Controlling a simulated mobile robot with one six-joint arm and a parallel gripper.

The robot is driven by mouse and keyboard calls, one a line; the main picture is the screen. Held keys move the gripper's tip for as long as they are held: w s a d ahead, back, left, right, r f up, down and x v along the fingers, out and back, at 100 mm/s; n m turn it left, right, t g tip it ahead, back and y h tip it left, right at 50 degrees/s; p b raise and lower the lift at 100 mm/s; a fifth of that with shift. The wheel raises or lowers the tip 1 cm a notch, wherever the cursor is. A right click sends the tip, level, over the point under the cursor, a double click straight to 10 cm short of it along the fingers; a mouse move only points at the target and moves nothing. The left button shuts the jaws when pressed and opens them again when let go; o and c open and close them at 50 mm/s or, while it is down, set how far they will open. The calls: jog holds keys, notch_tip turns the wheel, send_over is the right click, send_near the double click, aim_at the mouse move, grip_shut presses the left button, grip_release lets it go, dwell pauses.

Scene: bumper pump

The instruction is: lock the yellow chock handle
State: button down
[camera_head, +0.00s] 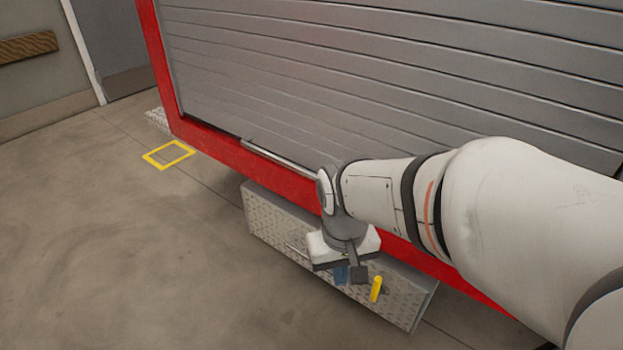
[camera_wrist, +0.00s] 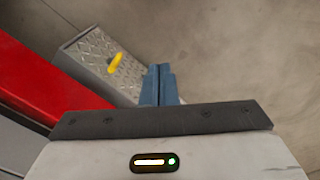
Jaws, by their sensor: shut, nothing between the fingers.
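The yellow chock handle (camera_head: 376,289) is a short bar on the front of a diamond-plate metal box at the lower right of the head view. It stands nearly upright in that picture, and its lock state cannot be told. In the wrist view the handle (camera_wrist: 115,62) lies up and left of my fingers. My gripper (camera_head: 342,274) is left of the handle in the head view, in front of the box, and apart from the handle. In the wrist view the blue fingers of my gripper (camera_wrist: 160,70) are together and empty.
The diamond-plate box (camera_head: 270,220) is mounted under a red frame (camera_head: 222,148) with a grey roller shutter (camera_head: 330,75). A thin metal bar sits on the box's front, left of my gripper. A yellow floor square (camera_head: 168,154) lies at left. The concrete floor (camera_head: 130,260) is clear.

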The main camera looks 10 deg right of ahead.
jog(key=w+f+h+p, duration=0.2)
jog(key=w+f+h, duration=0.2)
jog(key=f+h, duration=0.2)
jog(key=w+a+f+t+h+p, duration=0.1)
jog(key=w+f+h, duration=0.4)
jog(key=f, duration=0.6)
jog(key=w+a+f+n+h+p, duration=0.1)
jog(key=w+f+h+p, duration=0.3)
jog(key=f+h, duration=0.2)
notch_tip(320, 180, down, 2)
jog(key=shift+w+f+h, duration=0.2)
jog(key=shift+f+h, duration=0.05)
jog(key=shift+h, duration=0.15)
jog(key=b, duration=0.3)
send_near(376, 289)
jog(key=w+d, duration=0.4)
jog(key=w, duration=0.2)
jog(key=shift+s+d, duration=0.6)
jog(key=shift+s, duration=0.15)
jog(key=shift+s+d, duration=0.6)
jog(key=shift+s, duration=0.15)
